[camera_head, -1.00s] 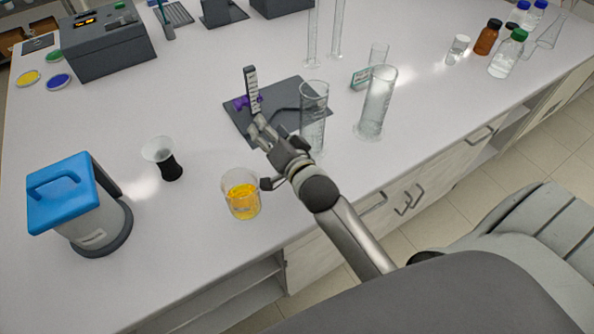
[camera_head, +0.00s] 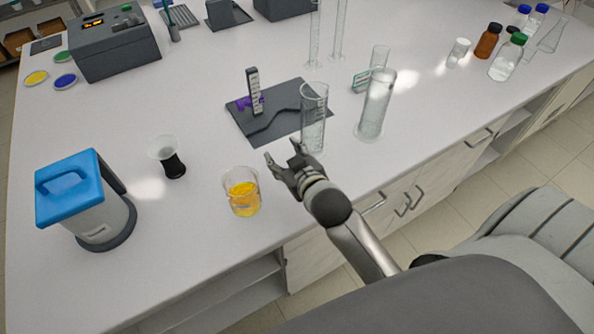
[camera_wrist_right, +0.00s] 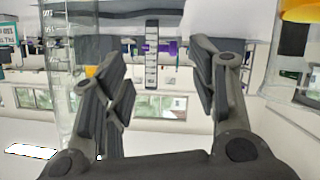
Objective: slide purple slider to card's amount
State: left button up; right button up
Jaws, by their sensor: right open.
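The purple slider (camera_head: 243,103) sits low on an upright dark scale post (camera_head: 254,88) with white marks, which stands on a dark grey base (camera_head: 285,113). The post (camera_wrist_right: 152,62) and the purple slider (camera_wrist_right: 172,47) also show in the right wrist view, between the fingers. My right gripper (camera_head: 283,153) is open and empty, in front of the base and apart from the slider; its spread fingers show in the right wrist view (camera_wrist_right: 150,75). The small teal and white card (camera_head: 361,80) stands behind the clear cylinders; its writing is too small to read. My left gripper is out of view.
A clear graduated cylinder (camera_head: 313,118) stands at the base's right edge, close to my right gripper. Another cylinder (camera_head: 376,105) stands farther right. A beaker of orange liquid (camera_head: 243,192) is left of the gripper. A black-footed funnel cup (camera_head: 169,158) stands farther left.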

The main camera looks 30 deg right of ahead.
jog(key=s+n, duration=0.1)
jog(key=n, duration=0.1)
jog(key=s+f+n, duration=0.1)
jog(key=n, duration=0.1)
jog(key=shift+d+g, duration=0.15)
jog(key=shift+g, duration=0.25)
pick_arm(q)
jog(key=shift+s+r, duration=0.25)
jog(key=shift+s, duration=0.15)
pick_arm(e)
jog(key=s+n, duration=0.1)
jog(key=n, duration=0.1)
jog(key=s+f+n, duration=0.1)
jog(key=shift+d+n+g, duration=0.15)
jog(key=shift+n+g, duration=0.25)
